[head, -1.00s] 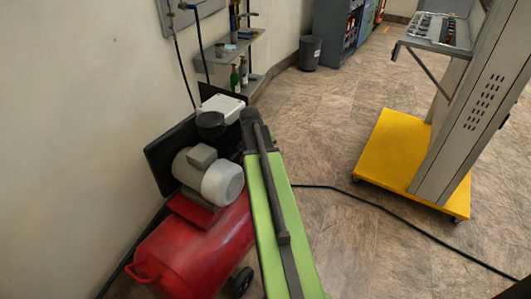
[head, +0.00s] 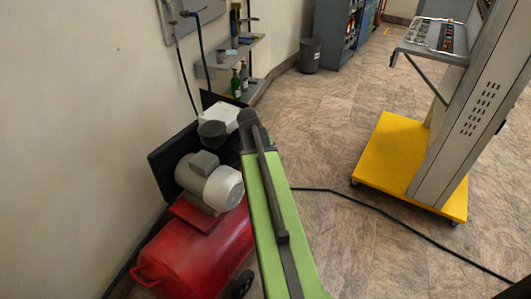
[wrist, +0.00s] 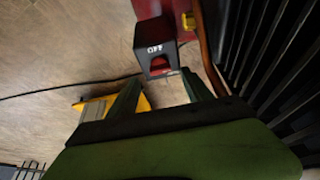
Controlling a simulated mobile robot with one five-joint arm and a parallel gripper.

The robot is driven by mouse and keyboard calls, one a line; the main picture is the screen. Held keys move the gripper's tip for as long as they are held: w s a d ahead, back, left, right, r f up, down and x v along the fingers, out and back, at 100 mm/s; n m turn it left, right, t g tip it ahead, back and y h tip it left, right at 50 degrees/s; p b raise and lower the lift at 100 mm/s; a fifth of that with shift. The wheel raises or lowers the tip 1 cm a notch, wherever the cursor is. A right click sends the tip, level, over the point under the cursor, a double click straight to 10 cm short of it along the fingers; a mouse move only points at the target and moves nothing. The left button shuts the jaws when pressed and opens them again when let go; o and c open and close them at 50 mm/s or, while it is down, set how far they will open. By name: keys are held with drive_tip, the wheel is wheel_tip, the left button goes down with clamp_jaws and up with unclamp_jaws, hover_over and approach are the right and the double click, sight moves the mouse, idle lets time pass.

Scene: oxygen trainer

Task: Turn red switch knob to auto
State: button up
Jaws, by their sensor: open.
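A black switch box (wrist: 154,38) with white lettering that looks like OFF is at the top middle of the wrist view. Its small red knob (wrist: 159,65) is on the lower part of the box, facing my gripper. My gripper (wrist: 162,82) is open, with one finger to the left and one to the right below the knob. Nothing is between the fingers, and the knob appears just beyond the tips; I cannot tell whether they touch it. In the head view, my arm reaches over the red compressor (head: 190,255), and the switch and gripper are hidden.
The grey compressor motor (head: 212,183) stands close left of my arm. In the wrist view, a copper pipe (wrist: 208,50) and black fins (wrist: 275,60) crowd the right side. A yellow-based trainer stand (head: 395,160) is at right. A black cable (head: 390,218) crosses the otherwise open floor.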

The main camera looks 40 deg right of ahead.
drive_tip(key=p+v, duration=0.5)
drive_tip(key=v, duration=0.3)
drive_tip(key=shift+p, duration=0.35)
